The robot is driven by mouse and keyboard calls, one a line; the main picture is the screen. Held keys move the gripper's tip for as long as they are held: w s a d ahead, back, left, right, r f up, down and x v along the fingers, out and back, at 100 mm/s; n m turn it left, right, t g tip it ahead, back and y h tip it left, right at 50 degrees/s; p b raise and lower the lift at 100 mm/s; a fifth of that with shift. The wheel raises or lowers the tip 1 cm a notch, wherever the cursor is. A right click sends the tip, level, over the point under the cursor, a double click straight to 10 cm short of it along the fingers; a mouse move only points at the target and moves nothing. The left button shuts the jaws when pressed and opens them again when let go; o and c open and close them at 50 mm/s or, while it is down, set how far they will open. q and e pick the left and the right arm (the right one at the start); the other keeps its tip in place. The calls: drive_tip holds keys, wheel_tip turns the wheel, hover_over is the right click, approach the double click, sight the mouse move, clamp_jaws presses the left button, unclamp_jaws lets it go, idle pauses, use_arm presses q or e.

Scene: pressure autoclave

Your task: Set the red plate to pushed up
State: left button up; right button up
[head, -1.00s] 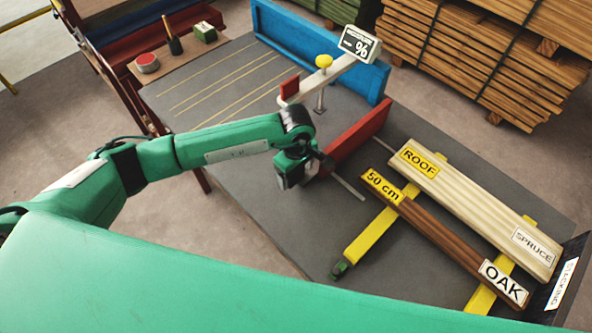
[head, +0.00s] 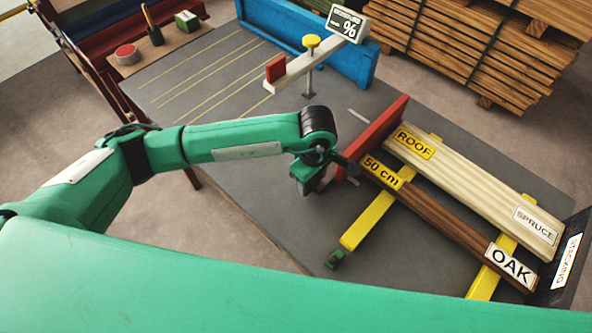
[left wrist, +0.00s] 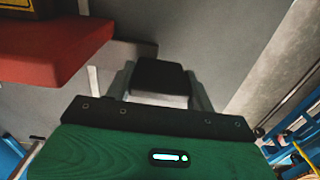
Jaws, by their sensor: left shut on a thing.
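The red plate (head: 379,131) stands on edge across the grey table, close to the near ends of the spruce board (head: 465,180) and the oak board (head: 440,222). It also shows at the upper left of the left wrist view (left wrist: 45,45). My left gripper (head: 340,162) is at the plate's near side, low over the table. In the left wrist view its fingers (left wrist: 160,88) are shut on a dark block (left wrist: 160,74) beside the plate. How the block joins the plate is hidden. My right gripper is not in view.
Both boards lie across yellow rails (head: 370,222) and reach toward a dark stop (head: 568,262) at the right. A meter on a white arm (head: 300,68) stands behind the plate. A blue wall (head: 275,38) edges the table's back. The left tabletop is clear.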

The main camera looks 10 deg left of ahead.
use_arm(q)
drive_tip(key=shift+s+d, duration=0.45)
drive_tip(key=shift+d, duration=0.2)
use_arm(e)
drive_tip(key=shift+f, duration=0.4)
use_arm(q)
drive_tip(key=o, duration=1.4)
drive_tip(key=shift+r, duration=0.15)
drive_tip(key=shift+r+b, duration=0.3)
drive_tip(key=shift+r, duration=0.05)
drive_tip(key=shift+r+b, duration=1.2)
drive_tip(key=shift+r, duration=5.25)
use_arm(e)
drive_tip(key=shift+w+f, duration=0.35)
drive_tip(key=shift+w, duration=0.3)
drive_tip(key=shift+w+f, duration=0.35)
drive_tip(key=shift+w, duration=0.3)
